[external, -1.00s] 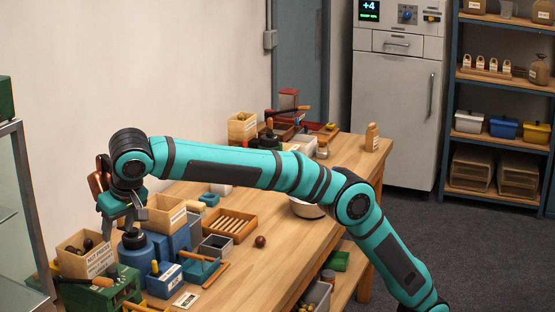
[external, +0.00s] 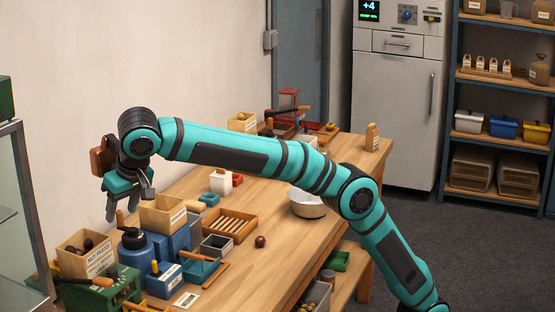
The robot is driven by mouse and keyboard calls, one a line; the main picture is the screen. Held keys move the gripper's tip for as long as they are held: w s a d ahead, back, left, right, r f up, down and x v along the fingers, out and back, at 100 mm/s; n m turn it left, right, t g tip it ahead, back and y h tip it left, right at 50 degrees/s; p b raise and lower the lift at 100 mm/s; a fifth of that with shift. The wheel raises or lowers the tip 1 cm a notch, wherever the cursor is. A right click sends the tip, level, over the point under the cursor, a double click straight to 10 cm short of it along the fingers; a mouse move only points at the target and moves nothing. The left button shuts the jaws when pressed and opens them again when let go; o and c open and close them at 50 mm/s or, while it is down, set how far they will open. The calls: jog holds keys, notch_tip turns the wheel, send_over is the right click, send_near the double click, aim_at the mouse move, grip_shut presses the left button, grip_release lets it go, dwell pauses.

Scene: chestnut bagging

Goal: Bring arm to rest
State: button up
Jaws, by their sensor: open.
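My teal and black arm reaches from the lower right across the wooden workbench (external: 290,255) to its left end. My gripper (external: 128,203) points down above the left part of the bench, over the blue machine with a wooden box on top. Its grey fingers are apart and I see nothing held between them. The arm hides part of the bench behind it. A single chestnut (external: 260,241) lies on the open middle of the bench.
A wooden box (external: 163,214) stands on the blue machine (external: 172,245) just below my gripper. A labelled box of chestnuts (external: 86,257) is at the left. A slatted wooden tray (external: 231,226) and a white bowl (external: 308,203) stand farther right. The front middle of the bench is clear.

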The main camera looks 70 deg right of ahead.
jog(key=w+d+r+n+t+y, duration=0.1)
jog(key=d+r, duration=0.2)
jog(key=d, duration=0.7)
jog(key=d+r+t+y, duration=0.1)
jog(key=d+r, duration=0.3)
jog(key=d, duration=0.6)
jog(key=s+d+r+n+t+y, duration=0.1)
jog(key=s+d+t, duration=0.35)
jog(key=d, duration=1.35)
jog(key=s+d+f+t, duration=0.2)
jog(key=s+d+f, duration=0.2)
jog(key=s+d, duration=0.95)
jog(key=s+d+f+t+h, duration=0.1)
jog(key=s+d+f+t, duration=0.1)
jog(key=s+d+f, duration=0.2)
jog(key=s+d+f+t+h, duration=0.1)
jog(key=s+d+f+t, duration=0.1)
jog(key=s+d+f, duration=0.3)
jog(key=s+f, duration=0.1)
jog(key=s, duration=0.3)
jog(key=shift+s+d+n, duration=0.15)
jog(key=shift+s+n, duration=0.2)
jog(key=shift+n, duration=0.05)
